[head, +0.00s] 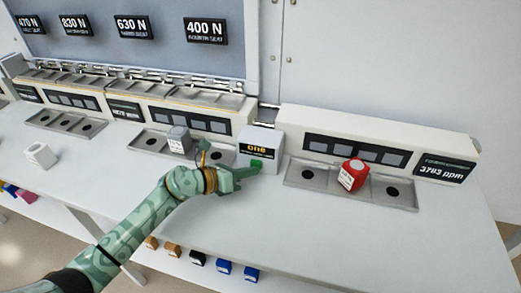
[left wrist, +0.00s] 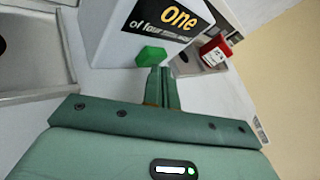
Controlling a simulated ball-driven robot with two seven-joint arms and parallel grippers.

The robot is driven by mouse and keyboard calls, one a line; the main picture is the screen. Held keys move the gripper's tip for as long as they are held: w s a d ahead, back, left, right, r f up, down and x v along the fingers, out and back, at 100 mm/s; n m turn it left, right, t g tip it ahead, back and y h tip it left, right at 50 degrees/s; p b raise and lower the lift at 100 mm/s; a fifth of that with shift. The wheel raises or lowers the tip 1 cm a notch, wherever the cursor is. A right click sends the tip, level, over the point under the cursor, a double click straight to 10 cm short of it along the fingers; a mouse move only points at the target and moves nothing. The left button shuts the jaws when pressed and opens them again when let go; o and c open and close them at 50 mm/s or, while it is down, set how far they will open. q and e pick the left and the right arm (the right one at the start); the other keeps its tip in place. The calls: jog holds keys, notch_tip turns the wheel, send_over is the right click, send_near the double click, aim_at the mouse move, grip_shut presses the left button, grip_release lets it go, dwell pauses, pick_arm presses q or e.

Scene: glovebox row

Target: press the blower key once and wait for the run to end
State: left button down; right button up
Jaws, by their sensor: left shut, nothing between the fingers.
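A white box (head: 259,149) on the bench carries a black display reading "one", with smaller words under it. A green six-sided key (head: 257,163) sits low on its front, and I take it for the blower key. In the left wrist view the key (left wrist: 151,56) lies just beyond the fingertips, and the display reads "one of four" plus a word too small to read. My left gripper (head: 256,170) is shut and empty, its tips right at the key. I cannot tell whether they touch it. My right gripper is not in view.
A red container (head: 353,174) stands in the tray (head: 312,179) right of the box. A grey block (head: 179,139) stands in a tray to the left. A white hollow piece (head: 41,155) lies far left. The bench front is clear; small coloured blocks (head: 223,267) sit below its edge.

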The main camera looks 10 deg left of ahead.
pick_arm(q)
jog(key=shift+w, duration=0.2)
jog(key=shift+s, duration=0.1)
jog(key=shift+s+r+p, duration=0.1)
jog(key=shift+s+p, duration=0.3)
jog(key=shift+s, duration=0.2)
jog(key=s+p, duration=0.3)
jog(key=s, duration=0.2)
jog(key=shift+s+a, duration=0.1)
jog(key=shift+s, duration=0.4)
